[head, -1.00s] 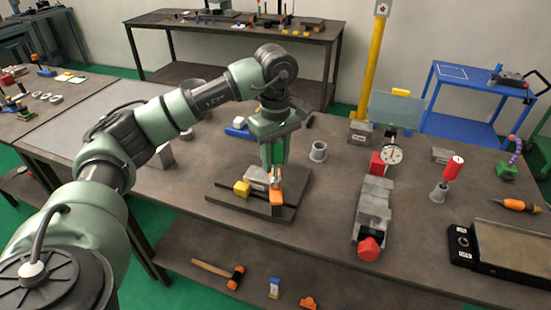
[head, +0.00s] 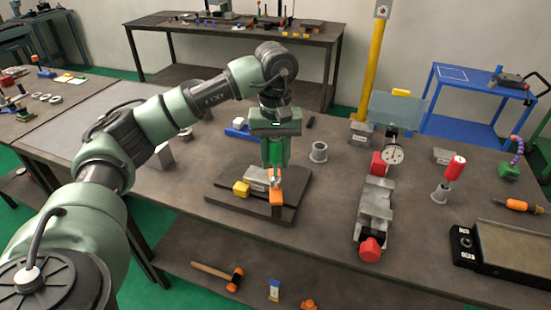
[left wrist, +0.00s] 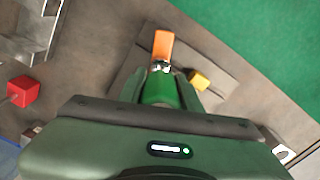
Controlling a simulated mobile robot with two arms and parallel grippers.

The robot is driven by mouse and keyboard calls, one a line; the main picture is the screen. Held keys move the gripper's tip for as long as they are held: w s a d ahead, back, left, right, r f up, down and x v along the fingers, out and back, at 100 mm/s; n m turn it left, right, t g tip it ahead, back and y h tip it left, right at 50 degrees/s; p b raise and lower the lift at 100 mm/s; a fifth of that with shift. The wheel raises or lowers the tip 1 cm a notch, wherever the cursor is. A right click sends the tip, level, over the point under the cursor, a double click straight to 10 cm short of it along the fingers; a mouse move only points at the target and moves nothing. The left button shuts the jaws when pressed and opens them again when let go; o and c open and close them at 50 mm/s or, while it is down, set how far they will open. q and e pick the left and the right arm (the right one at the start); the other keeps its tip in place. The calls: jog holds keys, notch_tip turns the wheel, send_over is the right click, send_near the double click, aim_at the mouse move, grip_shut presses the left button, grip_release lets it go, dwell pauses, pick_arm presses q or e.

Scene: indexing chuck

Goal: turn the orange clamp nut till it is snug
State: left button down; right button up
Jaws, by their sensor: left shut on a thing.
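The fixture (head: 225,197) is a dark stepped plate on the bench, with a grey metal block (head: 257,178), a yellow block (head: 241,188) and an orange block (head: 277,198) on it. The yellow block (left wrist: 199,80) is to the right. My right gripper is not in view.
A grey vise (head: 373,212) with a red knob (head: 370,249) and a dial gauge (head: 392,154) stand to the right. A grey hollow cylinder (head: 318,152) stands close by on the right. The bench in front of the vise and left of the fixture is mostly clear.

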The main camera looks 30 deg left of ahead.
pick_arm(q)
jog(key=m, duration=0.3)
dwell(0.5)
jog(key=shift+r, duration=0.1)
jog(key=shift+r+p, duration=0.3)
jog(key=shift+r, duration=0.4)
jog(key=shift+n, duration=0.3)
